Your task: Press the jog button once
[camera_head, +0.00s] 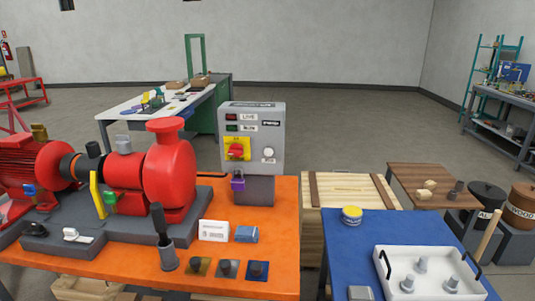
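A grey control panel (252,125) stands upright at the back right of the orange bench. A round pale button (268,153) is on the right of its face; its label is too small to read, so I cannot confirm that it is the jog button. To its left is a red rotary switch (237,148) on a yellow plate. A purple padlock (238,184) hangs below the switch. Two small indicators labelled LINE and RUN sit above; the upper one (231,116) looks red. Neither of my grippers is in view.
The red pump (170,170) and motor fill the left of the orange bench (280,220). A dark-handled tool in a grey holder (166,245), a white card (213,230) and several small blocks lie in front. A blue table (345,255) with a white tray (425,292) stands right.

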